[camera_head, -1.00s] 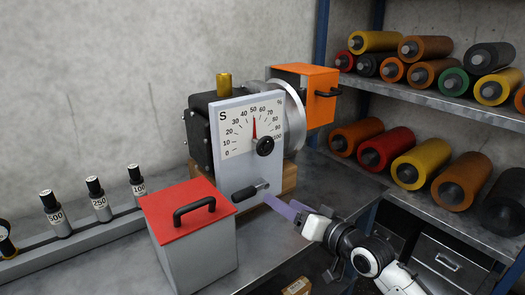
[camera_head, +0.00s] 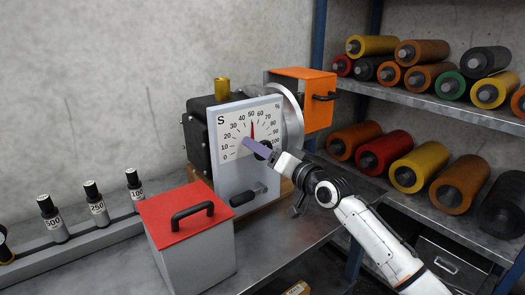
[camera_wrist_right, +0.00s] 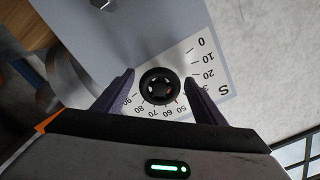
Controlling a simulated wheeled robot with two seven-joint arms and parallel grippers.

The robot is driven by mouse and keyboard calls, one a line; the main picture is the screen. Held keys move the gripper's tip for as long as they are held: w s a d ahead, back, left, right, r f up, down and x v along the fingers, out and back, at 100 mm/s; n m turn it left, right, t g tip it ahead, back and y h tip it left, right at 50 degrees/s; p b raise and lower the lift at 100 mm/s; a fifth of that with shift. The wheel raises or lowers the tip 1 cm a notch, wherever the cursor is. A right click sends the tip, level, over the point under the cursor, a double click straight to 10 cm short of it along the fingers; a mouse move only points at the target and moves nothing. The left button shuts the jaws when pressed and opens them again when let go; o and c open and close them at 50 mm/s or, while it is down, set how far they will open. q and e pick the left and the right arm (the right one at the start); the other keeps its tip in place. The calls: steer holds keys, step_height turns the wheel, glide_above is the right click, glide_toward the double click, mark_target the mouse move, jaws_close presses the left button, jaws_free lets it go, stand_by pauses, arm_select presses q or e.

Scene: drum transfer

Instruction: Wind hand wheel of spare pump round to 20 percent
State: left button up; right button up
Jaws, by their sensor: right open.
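The spare pump (camera_head: 205,140) carries a pale upright plate (camera_head: 232,180) marked S, with a percent scale from 0 to 100. The red pointer (camera_head: 253,130) stands at about 50. The black hand wheel (camera_head: 264,149) sits low on the scale, partly hidden by my right gripper (camera_head: 250,146). In the right wrist view the round hand wheel (camera_wrist_right: 160,86) lies between the spread purple fingers of my right gripper (camera_wrist_right: 160,78), with a gap visible on each side. The gripper is open and holds nothing. My left gripper is not in view.
A black lever handle (camera_head: 247,194) sticks out lower on the plate. A grey box with a red lid (camera_head: 170,217) stands in front, left of my right arm. Labelled weights (camera_head: 96,203) stand at left. A shelf of coloured rollers (camera_head: 430,90) is at right.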

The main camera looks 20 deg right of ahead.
steer(key=shift+w, duration=0.15)
steer(key=c, duration=1.1)
steer(key=shift+o, duration=0.2)
